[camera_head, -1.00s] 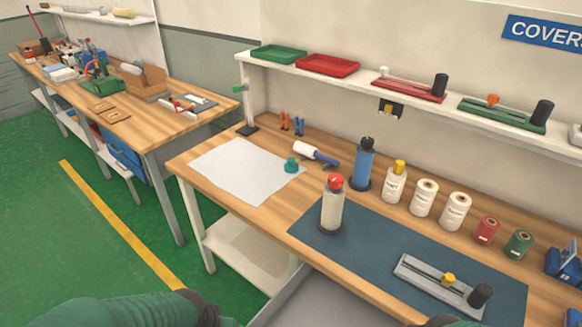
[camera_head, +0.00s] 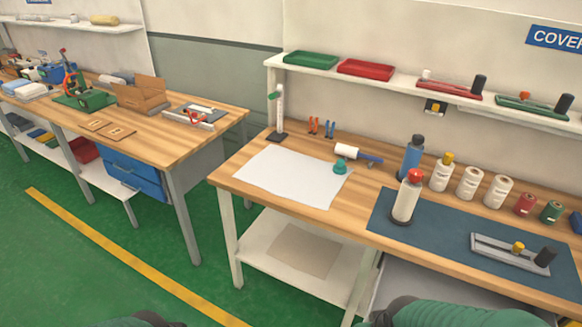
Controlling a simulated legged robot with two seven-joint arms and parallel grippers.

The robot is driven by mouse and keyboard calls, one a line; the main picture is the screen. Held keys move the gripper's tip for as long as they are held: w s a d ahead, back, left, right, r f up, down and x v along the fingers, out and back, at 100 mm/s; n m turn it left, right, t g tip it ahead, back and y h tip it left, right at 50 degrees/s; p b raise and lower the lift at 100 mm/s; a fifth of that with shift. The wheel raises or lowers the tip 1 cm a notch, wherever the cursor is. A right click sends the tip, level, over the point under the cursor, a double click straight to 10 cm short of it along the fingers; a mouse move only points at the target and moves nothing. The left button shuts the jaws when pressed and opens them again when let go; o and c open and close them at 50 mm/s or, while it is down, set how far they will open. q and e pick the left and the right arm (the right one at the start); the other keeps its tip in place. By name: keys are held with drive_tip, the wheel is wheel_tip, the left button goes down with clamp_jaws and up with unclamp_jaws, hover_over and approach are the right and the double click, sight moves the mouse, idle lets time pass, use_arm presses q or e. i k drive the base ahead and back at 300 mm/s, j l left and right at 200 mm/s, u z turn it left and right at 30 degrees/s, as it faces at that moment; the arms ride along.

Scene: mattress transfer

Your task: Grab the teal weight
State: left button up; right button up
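The teal weight (camera_head: 340,166) is a small round piece with a knob on top. It rests on the right edge of the white sheet (camera_head: 290,176) on the wooden workbench. A lint roller (camera_head: 358,153) with a white head and blue handle lies just behind it. My two arms show only as dark green parts at the bottom edge of the view, well short of the weight. Neither gripper's fingers are in view.
The bench (camera_head: 235,174) also holds a blue mat (camera_head: 440,238) with a red-capped bottle (camera_head: 405,200) and a grey fixture (camera_head: 510,254). Several bottles and spools line the back. A second table (camera_head: 150,128) stands left, with green floor between.

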sight(340, 169)
drive_tip(key=i+j, duration=0.2)
drive_tip(key=j, duration=0.15)
drive_tip(key=i+j, duration=0.45)
drive_tip(key=j, duration=0.25)
drive_tip(key=i+j, duration=0.2)
drive_tip(key=j, duration=0.15)
